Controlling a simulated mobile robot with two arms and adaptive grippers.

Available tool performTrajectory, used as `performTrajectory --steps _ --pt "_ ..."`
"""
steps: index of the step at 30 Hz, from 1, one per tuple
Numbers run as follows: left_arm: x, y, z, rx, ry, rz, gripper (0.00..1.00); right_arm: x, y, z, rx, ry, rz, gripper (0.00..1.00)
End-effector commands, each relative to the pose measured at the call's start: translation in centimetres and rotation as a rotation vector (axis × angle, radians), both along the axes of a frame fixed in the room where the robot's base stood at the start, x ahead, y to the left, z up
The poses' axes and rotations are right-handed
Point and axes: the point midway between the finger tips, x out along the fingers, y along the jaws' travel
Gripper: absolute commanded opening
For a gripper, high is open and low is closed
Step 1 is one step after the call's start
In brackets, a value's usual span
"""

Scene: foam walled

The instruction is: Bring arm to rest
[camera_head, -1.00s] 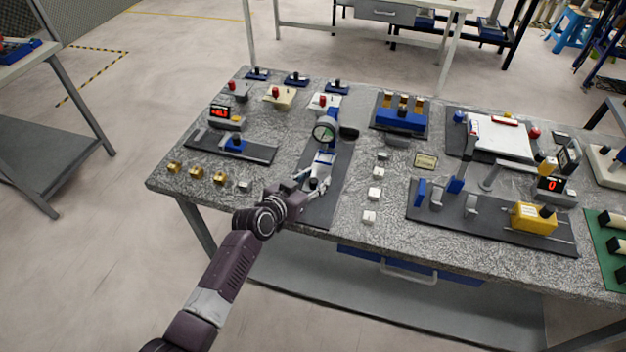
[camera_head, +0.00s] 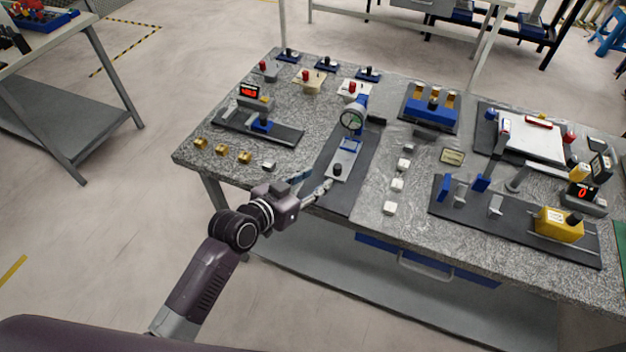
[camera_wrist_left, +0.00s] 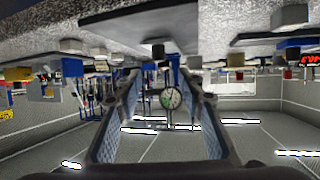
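My left arm comes in from the lower left in the head view. Its gripper (camera_head: 316,184) is at the table's front edge, just in front of the dial gauge stand (camera_head: 345,155) on its dark mat. The fingers are spread apart with nothing between them. In the left wrist view, the two fingers (camera_wrist_left: 166,115) stand wide apart on either side. The round gauge dial (camera_wrist_left: 171,98) shows between them, beyond the fingertips. My right gripper is in neither view.
The speckled table (camera_head: 385,235) carries several small brass blocks (camera_head: 222,150), white blocks (camera_head: 397,185), a blue fixture (camera_head: 430,108) and a yellow block (camera_head: 558,224). A side table (camera_head: 50,70) stands at the left. Floor (camera_head: 110,200) is clear between the tables.

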Motion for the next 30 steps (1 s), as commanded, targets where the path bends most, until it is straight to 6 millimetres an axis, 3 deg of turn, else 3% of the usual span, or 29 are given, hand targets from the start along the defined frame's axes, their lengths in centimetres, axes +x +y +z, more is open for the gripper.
performTrajectory --steps 17,20,23,26,30 --pt "-0.2 0.1 0.1 -0.001 0.001 0.0 0.36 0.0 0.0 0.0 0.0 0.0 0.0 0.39" --pt "-1.0 0.2 -0.3 0.007 0.024 0.0 0.36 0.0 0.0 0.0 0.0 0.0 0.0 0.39" --pt "-3.8 0.8 -1.7 0.037 0.102 0.005 0.36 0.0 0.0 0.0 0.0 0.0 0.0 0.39" --pt "-8.4 2.6 -3.7 0.093 0.236 0.032 0.36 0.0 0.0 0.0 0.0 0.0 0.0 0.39" --pt "-14.8 6.3 -5.5 0.178 0.42 0.113 0.36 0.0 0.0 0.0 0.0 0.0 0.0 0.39"
